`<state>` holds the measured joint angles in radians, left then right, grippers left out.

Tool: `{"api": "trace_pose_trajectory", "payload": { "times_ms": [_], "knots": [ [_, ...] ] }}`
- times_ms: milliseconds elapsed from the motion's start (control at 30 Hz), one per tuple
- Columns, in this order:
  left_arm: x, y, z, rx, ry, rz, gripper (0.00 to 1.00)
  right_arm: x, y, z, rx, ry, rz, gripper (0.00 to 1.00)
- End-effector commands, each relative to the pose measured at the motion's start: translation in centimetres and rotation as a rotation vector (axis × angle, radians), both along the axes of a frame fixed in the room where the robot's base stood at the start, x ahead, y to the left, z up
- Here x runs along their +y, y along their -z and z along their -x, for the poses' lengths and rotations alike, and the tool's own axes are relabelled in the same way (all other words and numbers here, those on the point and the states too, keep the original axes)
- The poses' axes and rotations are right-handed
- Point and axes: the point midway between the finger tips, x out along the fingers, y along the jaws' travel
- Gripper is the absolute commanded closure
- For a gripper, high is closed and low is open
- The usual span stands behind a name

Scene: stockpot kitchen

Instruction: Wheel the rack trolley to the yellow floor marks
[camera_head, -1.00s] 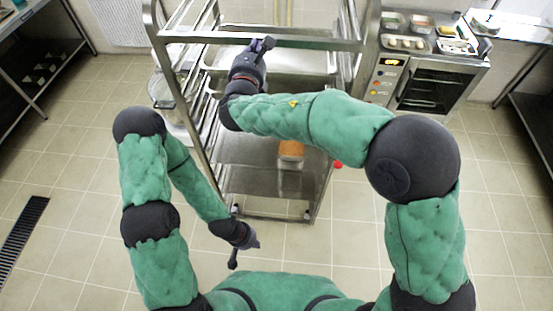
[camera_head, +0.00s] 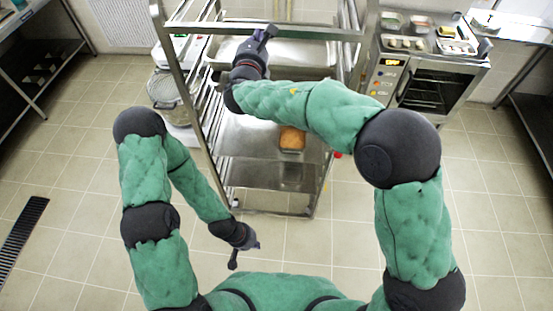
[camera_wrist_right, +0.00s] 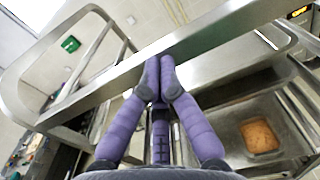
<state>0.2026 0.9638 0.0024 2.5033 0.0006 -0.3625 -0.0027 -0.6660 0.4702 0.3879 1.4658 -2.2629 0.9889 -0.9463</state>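The rack trolley (camera_head: 218,170) is a steel frame with shelves and stands in front of me. It carries a metal tray and, lower, a pan with an orange-brown loaf (camera_head: 292,139). My right gripper (camera_head: 263,34) is at its upper crossbar; in the right wrist view its purple fingers (camera_wrist_right: 160,68) are drawn together, tips overlapping the bar (camera_wrist_right: 218,38). I see no part of the bar clearly enclosed between them. My left gripper (camera_head: 244,254) is low, apart from the trolley, fingers spread and empty. Thin yellow floor marks (camera_wrist_right: 177,12) show beyond the bar in the wrist view.
An oven (camera_head: 428,85) with food pans on top stands right of the trolley. A dark-legged table (camera_head: 40,60) is at the left, another counter (camera_head: 520,30) at the right. A floor drain (camera_head: 20,235) lies left. Tiled floor on both sides is clear.

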Motion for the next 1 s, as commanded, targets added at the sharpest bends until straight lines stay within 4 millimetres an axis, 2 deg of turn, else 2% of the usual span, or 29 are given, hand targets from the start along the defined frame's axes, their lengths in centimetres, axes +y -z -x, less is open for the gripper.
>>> {"api": "trace_pose_trajectory", "payload": {
  "times_ms": [167, 1000],
  "knots": [
    [0.0, 0.0, 0.0, 0.000, 0.000, 0.000, 1.00, 0.0, 0.0, -0.5, 0.000, 0.001, 0.000, 1.00],
    [0.0, -0.3, 0.0, 0.000, 0.000, 0.000, 1.00, -0.5, -0.2, -6.4, -0.003, 0.006, -0.003, 1.00]
  ]
}}
